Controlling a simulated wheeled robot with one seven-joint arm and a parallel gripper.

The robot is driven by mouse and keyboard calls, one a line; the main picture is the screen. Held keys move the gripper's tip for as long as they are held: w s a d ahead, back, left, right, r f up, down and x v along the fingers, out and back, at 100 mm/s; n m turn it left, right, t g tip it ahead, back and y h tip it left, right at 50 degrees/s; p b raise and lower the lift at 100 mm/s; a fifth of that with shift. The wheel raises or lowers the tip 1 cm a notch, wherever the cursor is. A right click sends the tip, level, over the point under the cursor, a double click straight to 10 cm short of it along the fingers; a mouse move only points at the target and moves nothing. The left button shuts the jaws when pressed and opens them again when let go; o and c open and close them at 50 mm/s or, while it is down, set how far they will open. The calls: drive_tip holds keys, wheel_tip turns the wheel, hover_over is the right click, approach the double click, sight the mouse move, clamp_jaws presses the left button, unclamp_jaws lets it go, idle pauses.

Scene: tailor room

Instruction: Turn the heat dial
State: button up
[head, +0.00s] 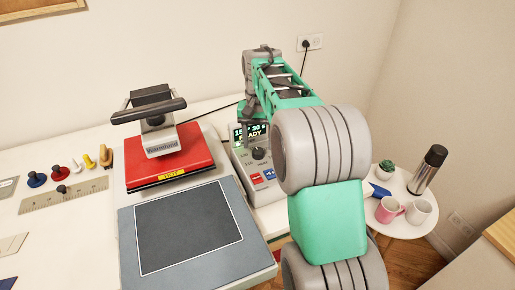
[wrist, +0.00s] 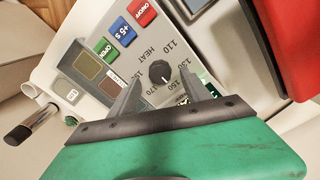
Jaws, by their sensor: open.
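The heat dial (wrist: 160,73) is a small black knob with a white pointer line. It sits in a ring of numbers marked HEAT on the grey control box (wrist: 75,45). In the wrist view my gripper (wrist: 160,80) is open, with one finger on each side of the dial in the picture. I see no clear contact with it. In the head view the dial (head: 259,154) shows on the box (head: 264,188), right of the press. My gripper hangs over the box's far end there, its fingers mostly hidden.
The red heat press (head: 170,160), marked HOT, stands left of the box, its flat dark platen (head: 190,227) in front. Red, blue and green buttons (wrist: 124,32) lie near the dial. A round white side table (head: 408,215) with mugs and a flask stands at right.

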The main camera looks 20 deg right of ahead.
sight(258, 150)
drive_tip(key=shift+r, duration=2.35)
